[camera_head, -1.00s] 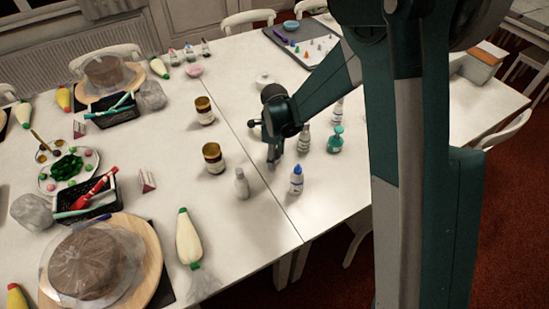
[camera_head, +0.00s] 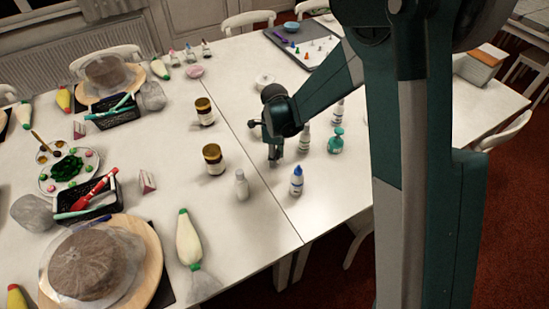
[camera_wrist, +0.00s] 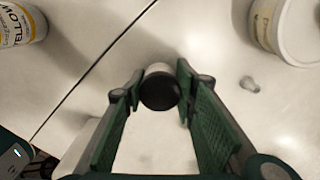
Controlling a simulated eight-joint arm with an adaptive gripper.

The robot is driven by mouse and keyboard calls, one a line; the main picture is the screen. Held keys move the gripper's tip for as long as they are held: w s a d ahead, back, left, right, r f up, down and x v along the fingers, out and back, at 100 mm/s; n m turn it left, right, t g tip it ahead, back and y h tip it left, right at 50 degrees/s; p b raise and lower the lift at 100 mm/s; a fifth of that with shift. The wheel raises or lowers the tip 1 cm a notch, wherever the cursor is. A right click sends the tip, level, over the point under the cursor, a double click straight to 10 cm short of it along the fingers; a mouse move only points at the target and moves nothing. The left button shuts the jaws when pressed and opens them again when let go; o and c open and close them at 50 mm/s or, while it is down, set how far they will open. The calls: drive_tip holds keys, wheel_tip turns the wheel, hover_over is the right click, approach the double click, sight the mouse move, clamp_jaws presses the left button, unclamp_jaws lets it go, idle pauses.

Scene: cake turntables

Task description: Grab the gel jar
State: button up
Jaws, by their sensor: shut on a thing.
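A small jar with a dark round lid and a pale body (camera_wrist: 160,90) stands between the fingers of my gripper (camera_wrist: 160,82) in the wrist view. The fingers are closed on its two sides. Its label does not show, so I cannot confirm from it that this is the gel jar. In the head view my gripper (camera_head: 275,155) points down, low over the white table, and I cannot make out the small jar there.
A white bottle (camera_head: 241,185), a blue-tipped bottle (camera_head: 296,180) and a teal bottle (camera_head: 335,141) stand nearby. In the wrist view, a jar marked yellow (camera_wrist: 22,24) and a white tub (camera_wrist: 288,30) flank the fingers.

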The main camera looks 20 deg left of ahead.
drive_tip(key=shift+r+p, duration=0.9)
drive_tip(key=shift+r, duration=3.85)
